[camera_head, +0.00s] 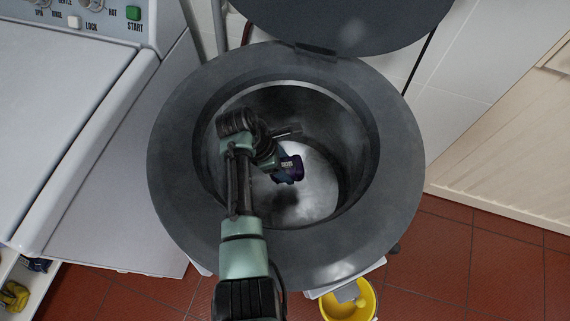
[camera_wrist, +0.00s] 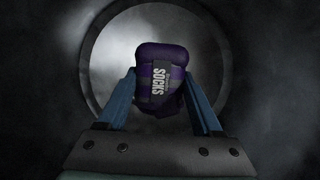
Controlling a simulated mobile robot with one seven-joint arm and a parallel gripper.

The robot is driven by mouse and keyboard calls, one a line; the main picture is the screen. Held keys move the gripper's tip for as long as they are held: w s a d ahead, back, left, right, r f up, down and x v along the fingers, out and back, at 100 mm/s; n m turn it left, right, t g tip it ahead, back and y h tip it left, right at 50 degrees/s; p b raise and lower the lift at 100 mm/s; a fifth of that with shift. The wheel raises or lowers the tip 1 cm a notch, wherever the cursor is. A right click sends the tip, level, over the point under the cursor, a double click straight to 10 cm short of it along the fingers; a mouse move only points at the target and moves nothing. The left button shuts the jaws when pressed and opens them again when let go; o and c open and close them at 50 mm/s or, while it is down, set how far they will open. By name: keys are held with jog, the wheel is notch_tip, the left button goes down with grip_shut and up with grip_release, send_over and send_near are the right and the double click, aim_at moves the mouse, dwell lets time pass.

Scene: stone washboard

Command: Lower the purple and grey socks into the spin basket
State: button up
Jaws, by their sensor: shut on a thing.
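The purple and grey socks (camera_head: 291,168) are a small dark bundle with a label. In the wrist view the socks (camera_wrist: 160,75) sit between the two blue fingers of my gripper (camera_wrist: 163,103), and the label reads "SOCKS". In the head view my gripper (camera_head: 284,172) is shut on them and reaches inside the opening of the spin basket (camera_head: 355,130). The basket is a round grey metal drum with a pale, shiny bottom. The socks are held inside the opening; their exact height above the bottom is hard to tell.
A wide dark rim (camera_head: 393,205) rings the opening. The raised round lid (camera_head: 345,22) stands behind it. A white machine with a control panel (camera_head: 90,18) is at the left. A yellow bucket (camera_head: 368,304) stands on the red tiles (camera_head: 455,265) below.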

dwell(0.3)
jog(key=o, duration=1.6)
jog(key=shift+f, duration=0.1)
jog(key=p+v, duration=0.2)
jog(key=v, duration=1.1)
jog(key=shift+w, duration=0.1)
jog(key=shift+d, duration=0.1)
